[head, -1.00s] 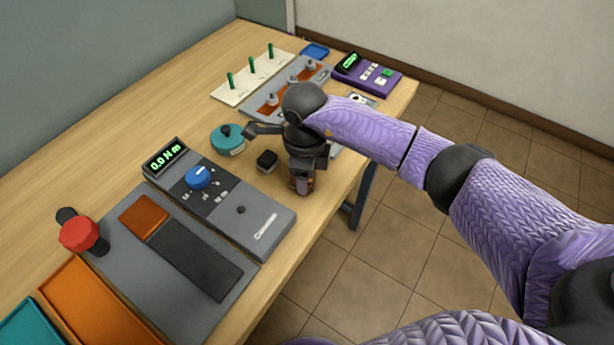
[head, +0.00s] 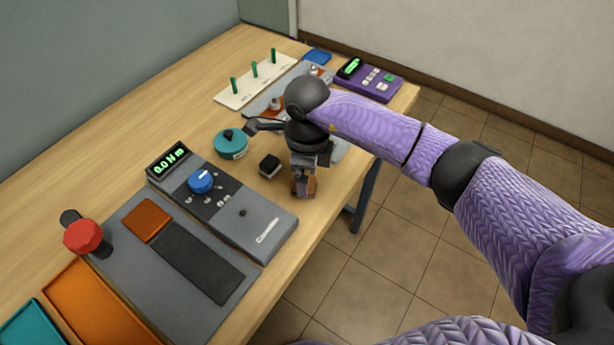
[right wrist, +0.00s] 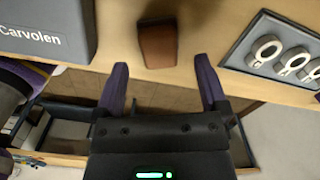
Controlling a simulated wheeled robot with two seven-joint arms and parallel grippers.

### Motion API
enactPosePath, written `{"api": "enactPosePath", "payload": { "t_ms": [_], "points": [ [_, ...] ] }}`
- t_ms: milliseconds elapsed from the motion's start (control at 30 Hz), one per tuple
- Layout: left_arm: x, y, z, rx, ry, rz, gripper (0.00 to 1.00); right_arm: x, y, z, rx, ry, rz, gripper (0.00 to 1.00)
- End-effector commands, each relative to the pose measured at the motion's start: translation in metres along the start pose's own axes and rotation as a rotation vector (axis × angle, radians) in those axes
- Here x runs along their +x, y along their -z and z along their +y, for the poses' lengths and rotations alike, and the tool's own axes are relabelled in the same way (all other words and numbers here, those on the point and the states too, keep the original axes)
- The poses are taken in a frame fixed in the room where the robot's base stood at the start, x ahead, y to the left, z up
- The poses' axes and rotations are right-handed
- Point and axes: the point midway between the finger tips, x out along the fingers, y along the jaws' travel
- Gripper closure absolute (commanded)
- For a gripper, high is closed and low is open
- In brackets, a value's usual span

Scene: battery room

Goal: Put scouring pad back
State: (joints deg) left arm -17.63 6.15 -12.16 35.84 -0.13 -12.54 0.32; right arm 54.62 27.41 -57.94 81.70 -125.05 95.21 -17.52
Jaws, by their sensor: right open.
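A reddish-brown block (right wrist: 158,45), which looks like the scouring pad, lies on the wooden table near its front edge in the right wrist view. In the head view a brown part of it (head: 312,187) shows beside my right gripper (head: 303,193). My right gripper also shows in the right wrist view (right wrist: 161,68), with its purple fingers apart and empty, the block just beyond and between the tips. A grey mat (head: 130,267) at the front left bears a flat rust-brown square (head: 147,220) and a dark strip (head: 198,262). My left gripper is not seen.
A grey torque tester (head: 258,222) stands between mat and gripper. A black cube (head: 269,166) and a teal round tin (head: 231,145) are close to the gripper. A red knob (head: 82,238) and an orange tray (head: 97,305) are at left. A pegged board (head: 255,82) is behind.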

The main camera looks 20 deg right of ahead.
Motion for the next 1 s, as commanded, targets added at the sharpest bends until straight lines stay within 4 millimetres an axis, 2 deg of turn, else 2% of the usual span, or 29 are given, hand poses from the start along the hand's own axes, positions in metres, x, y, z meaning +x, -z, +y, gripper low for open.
{"api": "enactPosePath", "payload": {
  "t_ms": [33, 100, 200, 333, 467, 1000],
  "points": [
    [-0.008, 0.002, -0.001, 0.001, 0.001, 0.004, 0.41, -0.02, -0.001, -0.001, -0.002, 0.006, -0.003, 0.07],
    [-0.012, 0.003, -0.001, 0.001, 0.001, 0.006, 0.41, -0.041, 0.0, -0.001, -0.001, 0.006, -0.003, 0.07],
    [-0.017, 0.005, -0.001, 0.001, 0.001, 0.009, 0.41, -0.065, -0.001, -0.001, -0.001, 0.005, -0.003, 0.07],
    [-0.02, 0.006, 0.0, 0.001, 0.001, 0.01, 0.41, -0.085, 0.0, 0.0, -0.002, 0.002, -0.001, 0.07],
    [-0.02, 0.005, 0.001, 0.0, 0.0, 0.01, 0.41, -0.091, 0.0, 0.0, -0.001, 0.001, -0.001, 0.07],
    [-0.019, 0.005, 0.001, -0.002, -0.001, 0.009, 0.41, -0.09, 0.0, 0.0, -0.001, 0.0, 0.0, 0.07]
  ]
}}
